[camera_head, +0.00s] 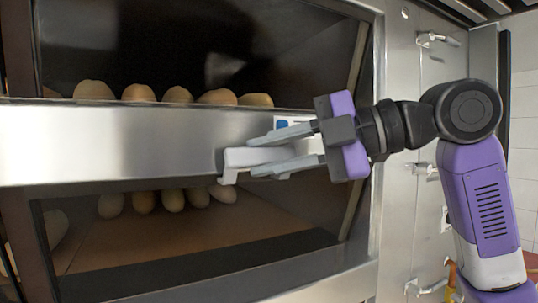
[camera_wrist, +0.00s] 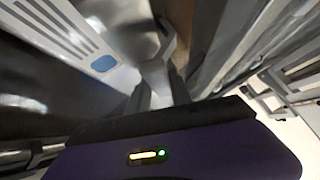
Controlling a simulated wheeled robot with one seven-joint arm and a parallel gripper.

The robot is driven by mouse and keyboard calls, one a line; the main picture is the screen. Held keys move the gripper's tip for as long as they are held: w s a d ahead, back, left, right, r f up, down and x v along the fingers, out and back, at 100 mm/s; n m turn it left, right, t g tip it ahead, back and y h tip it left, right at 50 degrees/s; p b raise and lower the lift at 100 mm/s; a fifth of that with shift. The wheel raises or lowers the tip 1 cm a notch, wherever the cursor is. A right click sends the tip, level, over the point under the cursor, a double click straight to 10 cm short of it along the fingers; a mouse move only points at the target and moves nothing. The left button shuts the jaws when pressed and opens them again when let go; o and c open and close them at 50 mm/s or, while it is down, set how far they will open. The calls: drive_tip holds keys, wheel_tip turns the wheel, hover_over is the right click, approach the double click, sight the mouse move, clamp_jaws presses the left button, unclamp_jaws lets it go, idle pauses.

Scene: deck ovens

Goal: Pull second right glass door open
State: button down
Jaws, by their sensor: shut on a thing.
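A wide steel band (camera_head: 110,145) crosses the oven front in the head view. A pale handle (camera_head: 235,160) sticks out at its right end. My gripper (camera_head: 262,155) reaches in from the right, and its two grey fingers are shut on this handle, one above and one below. In the wrist view the fingers (camera_wrist: 160,90) close around the pale handle (camera_wrist: 154,72), partly blurred. Dark glass or an opening (camera_head: 190,250) lies below the band. I cannot tell how far the door stands open.
Several brown loaves (camera_head: 137,93) show above the band, and several more (camera_head: 172,200) show below it. The steel oven frame (camera_head: 400,60) stands to the right with handles or latches (camera_head: 437,40) on its side. A tiled wall (camera_head: 524,110) is at the far right.

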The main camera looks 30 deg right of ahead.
drive_tip(key=shift+f+b, duration=0.2)
drive_tip(key=shift+b, duration=0.1)
drive_tip(key=f+b, duration=0.1)
drive_tip(key=b, duration=0.1)
drive_tip(key=n+t+b, duration=0.1)
drive_tip(key=b, duration=0.1)
drive_tip(key=shift+s+f+y, duration=0.25)
drive_tip(key=shift+f+y, duration=0.05)
drive_tip(key=shift+f, duration=0.05)
wheel_tip(320, 180, down, 4)
drive_tip(key=n+t+y+b, duration=0.1)
drive_tip(key=n+y+b, duration=0.1)
drive_tip(key=b, duration=0.6)
drive_tip(key=n+t+y+b, duration=0.2)
drive_tip(key=n+b, duration=0.3)
drive_tip(key=b, duration=0.3)
drive_tip(key=shift+w+y+b, duration=0.1)
drive_tip(key=shift+y+b, duration=0.3)
drive_tip(key=shift+y, duration=0.1)
drive_tip(key=shift+r, duration=0.1)
